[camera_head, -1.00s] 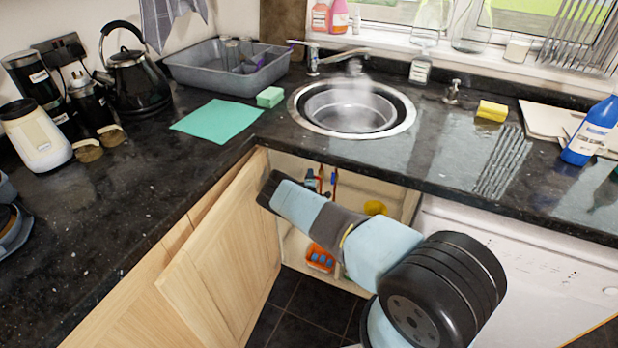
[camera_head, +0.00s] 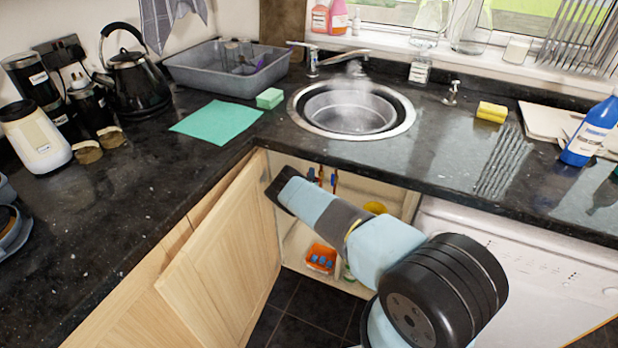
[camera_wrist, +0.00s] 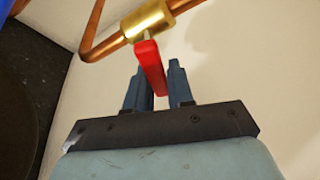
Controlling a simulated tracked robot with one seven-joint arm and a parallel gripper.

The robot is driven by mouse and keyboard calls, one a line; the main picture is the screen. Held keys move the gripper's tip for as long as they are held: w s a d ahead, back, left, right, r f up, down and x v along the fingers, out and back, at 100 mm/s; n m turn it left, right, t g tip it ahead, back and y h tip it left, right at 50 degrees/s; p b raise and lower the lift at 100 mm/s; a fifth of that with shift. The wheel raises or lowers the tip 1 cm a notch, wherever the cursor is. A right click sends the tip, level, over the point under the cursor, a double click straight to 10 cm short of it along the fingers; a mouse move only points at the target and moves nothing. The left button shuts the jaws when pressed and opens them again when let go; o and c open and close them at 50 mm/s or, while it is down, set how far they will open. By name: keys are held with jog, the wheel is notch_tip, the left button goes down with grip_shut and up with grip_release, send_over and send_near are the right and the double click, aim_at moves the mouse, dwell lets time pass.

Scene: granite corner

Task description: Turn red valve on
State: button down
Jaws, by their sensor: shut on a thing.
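The red valve lever (camera_wrist: 150,65) is in the wrist view, hanging down from a brass valve body (camera_wrist: 147,20) on a copper pipe (camera_wrist: 100,42). My gripper (camera_wrist: 158,78) is shut on the lever, with one dark finger on each side of it. The lever's lower end passes between the fingers. In the head view my gripper (camera_head: 281,189) reaches into the open cabinet under the sink. The red lever cannot be made out there.
The wooden cabinet door (camera_head: 222,262) stands open left of my gripper. The dark worktop (camera_head: 420,165) overhangs the cabinet. A white appliance (camera_head: 510,270) is on the right.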

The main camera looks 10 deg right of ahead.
jog(key=shift+s+d+m+h, duration=0.1)
jog(key=shift+s+m+h, duration=0.05)
jog(key=shift+m, duration=0.4)
jog(key=shift+s+d+m+h, duration=0.1)
jog(key=shift+m+h, duration=0.05)
jog(key=shift+m, duration=0.4)
jog(key=c, duration=1.4)
grip_release()
jog(key=o, duration=0.3)
jog(key=shift+w+r, duration=0.1)
jog(key=shift+r, duration=0.05)
jog(key=v, duration=1.4)
jog(key=shift+w+f, duration=0.1)
jog(key=shift+f, duration=0.2)
